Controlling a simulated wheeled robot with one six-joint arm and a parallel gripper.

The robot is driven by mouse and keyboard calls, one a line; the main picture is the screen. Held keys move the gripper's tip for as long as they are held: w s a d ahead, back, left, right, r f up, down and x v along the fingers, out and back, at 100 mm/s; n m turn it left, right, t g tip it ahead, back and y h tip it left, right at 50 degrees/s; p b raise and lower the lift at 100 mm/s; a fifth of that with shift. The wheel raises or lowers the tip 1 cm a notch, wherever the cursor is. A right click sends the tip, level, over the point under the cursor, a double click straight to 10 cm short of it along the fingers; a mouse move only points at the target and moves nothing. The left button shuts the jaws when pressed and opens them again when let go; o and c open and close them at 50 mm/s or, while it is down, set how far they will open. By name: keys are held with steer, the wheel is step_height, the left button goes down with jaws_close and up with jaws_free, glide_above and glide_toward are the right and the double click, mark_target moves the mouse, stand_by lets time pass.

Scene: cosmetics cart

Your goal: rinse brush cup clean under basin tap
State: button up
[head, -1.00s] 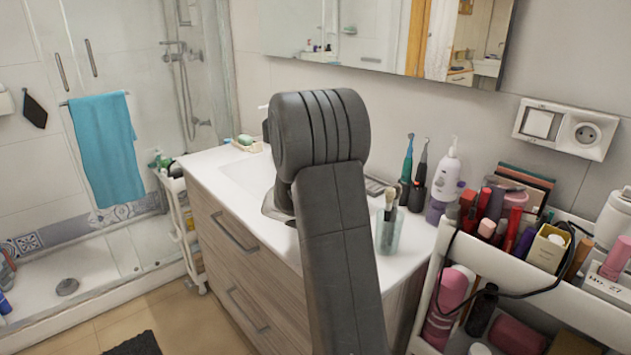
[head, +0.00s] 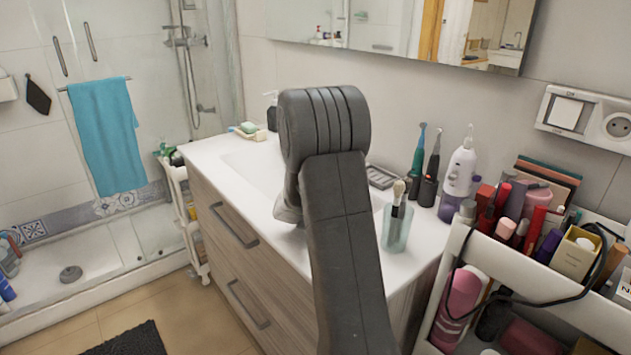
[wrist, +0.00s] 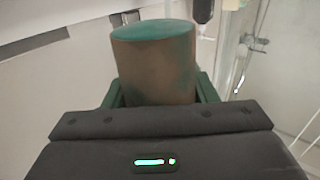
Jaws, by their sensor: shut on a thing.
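In the wrist view a cylindrical brown cup (wrist: 153,72) with teal smears and a teal end facing up stands between the green fingers of my gripper (wrist: 155,92). My gripper is shut on it. I cannot tell whether the teal end is its mouth or its base. In the head view my own arm hides my gripper and this cup. The white basin (head: 247,168) is partly visible left of my arm. I cannot make out the tap in the head view.
A clear glass with brushes (head: 396,228), electric toothbrushes (head: 417,155) and a white bottle (head: 460,165) stand on the counter right of my arm. A crowded cosmetics cart (head: 540,310) is at the right. A soap dish (head: 248,131) sits at the back left.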

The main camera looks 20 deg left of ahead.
steer(key=shift+w+f, duration=0.1)
steer(key=shift+f, duration=0.5)
steer(key=a+f+p+x, duration=0.1)
steer(key=f+p+x, duration=0.1)
steer(key=x, duration=1.1)
steer(key=shift+a+f+p, duration=0.35)
steer(key=shift+a, duration=0.05)
steer(key=shift+w, duration=0.1)
steer(key=shift+w+d+b, duration=0.1)
steer(key=shift+d+b, duration=0.1)
steer(key=shift+b, duration=0.1)
steer(key=shift+w+d+b, duration=0.2)
steer(key=shift+d+b, duration=0.15)
steer(key=shift+a, duration=0.1)
